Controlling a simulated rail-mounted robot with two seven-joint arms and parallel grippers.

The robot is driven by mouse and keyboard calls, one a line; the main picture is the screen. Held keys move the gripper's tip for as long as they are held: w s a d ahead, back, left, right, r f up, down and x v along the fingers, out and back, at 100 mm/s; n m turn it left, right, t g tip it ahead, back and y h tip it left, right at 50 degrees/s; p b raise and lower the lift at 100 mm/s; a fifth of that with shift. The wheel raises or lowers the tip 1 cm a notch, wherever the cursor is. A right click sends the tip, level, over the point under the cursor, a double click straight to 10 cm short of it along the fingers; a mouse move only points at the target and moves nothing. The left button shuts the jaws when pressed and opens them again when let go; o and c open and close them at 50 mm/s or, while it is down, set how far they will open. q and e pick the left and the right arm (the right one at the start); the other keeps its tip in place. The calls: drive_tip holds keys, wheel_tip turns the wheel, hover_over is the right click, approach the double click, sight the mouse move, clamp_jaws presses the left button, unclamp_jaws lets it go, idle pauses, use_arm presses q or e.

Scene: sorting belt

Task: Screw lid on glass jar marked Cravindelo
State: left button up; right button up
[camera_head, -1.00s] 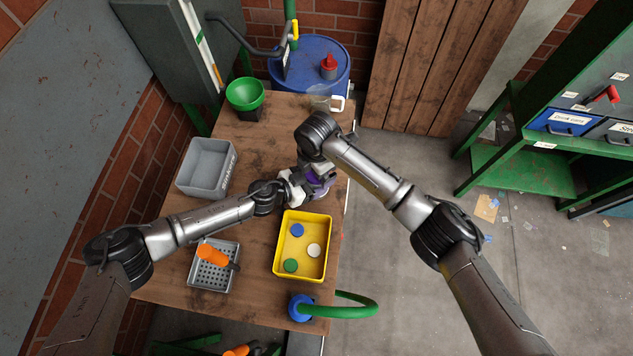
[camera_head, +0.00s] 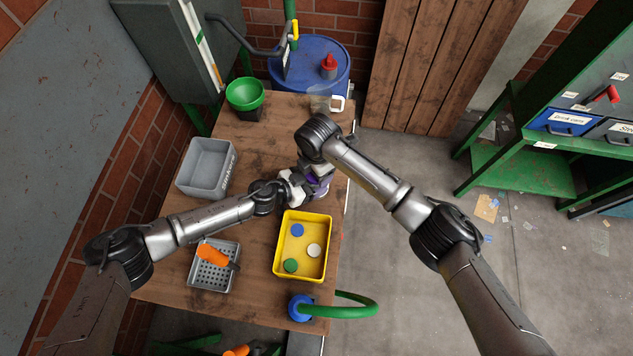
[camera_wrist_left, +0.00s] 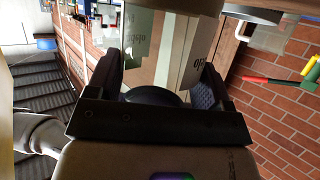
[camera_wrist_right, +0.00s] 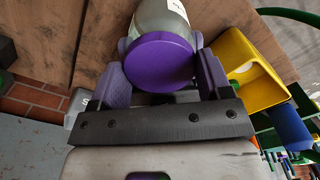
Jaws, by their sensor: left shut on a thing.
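The glass jar (camera_wrist_left: 150,45) is in my left gripper (camera_wrist_left: 165,85), whose fingers lie on both sides of it; label letters ending in "delo" show in the left wrist view. The purple lid (camera_wrist_right: 160,62) sits at the jar's end, and the jar's glass (camera_wrist_right: 160,17) shows beyond it in the right wrist view. My right gripper (camera_wrist_right: 162,50) has one finger on each side of the lid, very close to its rim; whether they press on it is unclear. In the head view both grippers meet above the table's right edge, and they mostly hide the jar.
The yellow tray (camera_head: 277,262) with blue, white and green discs stands just in front of the grippers. A grey bin (camera_head: 181,183), a perforated tray (camera_head: 193,283) with an orange-handled tool (camera_head: 212,255) and a green funnel (camera_head: 245,94) stand on the wooden table (camera_head: 250,150).

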drive_tip(key=shift+c, duration=0.3)
drive_tip(key=m, duration=0.3)
drive_tip(key=shift+m, duration=0.4)
drive_tip(key=m, duration=0.3)
drive_tip(key=o, duration=1)
drive_tip(key=shift+a, duration=0.1)
